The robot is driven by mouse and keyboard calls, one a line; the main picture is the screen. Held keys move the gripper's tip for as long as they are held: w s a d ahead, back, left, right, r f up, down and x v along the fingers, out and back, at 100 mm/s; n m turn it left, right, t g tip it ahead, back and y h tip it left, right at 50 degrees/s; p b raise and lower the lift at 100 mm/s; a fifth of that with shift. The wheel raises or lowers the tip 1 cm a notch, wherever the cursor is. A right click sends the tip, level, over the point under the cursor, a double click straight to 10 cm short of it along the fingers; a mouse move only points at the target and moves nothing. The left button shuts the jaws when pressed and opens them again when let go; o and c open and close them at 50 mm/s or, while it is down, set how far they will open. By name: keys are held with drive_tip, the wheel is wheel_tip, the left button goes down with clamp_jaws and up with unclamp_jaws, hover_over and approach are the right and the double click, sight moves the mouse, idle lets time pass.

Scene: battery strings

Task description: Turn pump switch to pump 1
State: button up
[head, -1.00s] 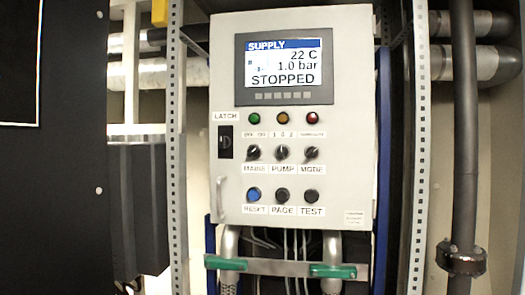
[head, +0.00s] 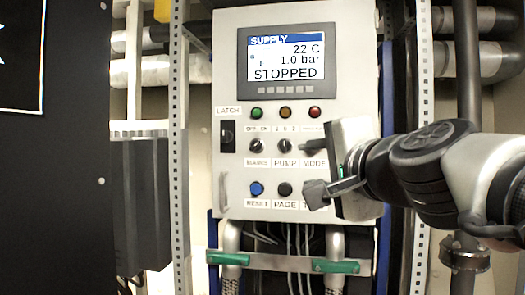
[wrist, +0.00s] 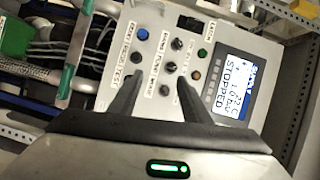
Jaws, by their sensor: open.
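The pump switch (head: 285,146) is a small black rotary knob in the middle of the knob row, above the label PUMP. It also shows in the wrist view (wrist: 170,66). The picture is too small to tell which number it points at. My gripper (head: 310,170) is open and empty in front of the panel's right column, right of the pump switch. Its fingers hide the mode knob and part of the TEST label in the head view. In the wrist view, the gripper (wrist: 159,82) has its fingertips either side of the mode knob (wrist: 164,87), with the pump switch just beyond them.
The mains knob (head: 256,146) is left of the pump switch. The blue reset button (head: 257,188) and black page button (head: 285,189) sit below. Green, amber and red lamps are above, under a screen (head: 287,60) reading STOPPED. Perforated posts (head: 177,150) flank the grey cabinet.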

sight(286, 146)
drive_tip(key=w+r, duration=0.1)
drive_tip(key=w, duration=0.5)
drive_tip(key=w+a+m+b, duration=0.1)
drive_tip(key=w, duration=0.4)
drive_tip(key=w+a+r+m+t, duration=0.1)
drive_tip(key=w, duration=0.5)
drive_tip(key=shift+w+a+r+h, duration=0.2)
drive_tip(key=shift+w+r+h, duration=0.15)
drive_tip(key=shift+h, duration=0.05)
drive_tip(key=shift+c, duration=0.5)
drive_tip(key=c, duration=1)
drive_tip(key=shift+o, duration=0.3)
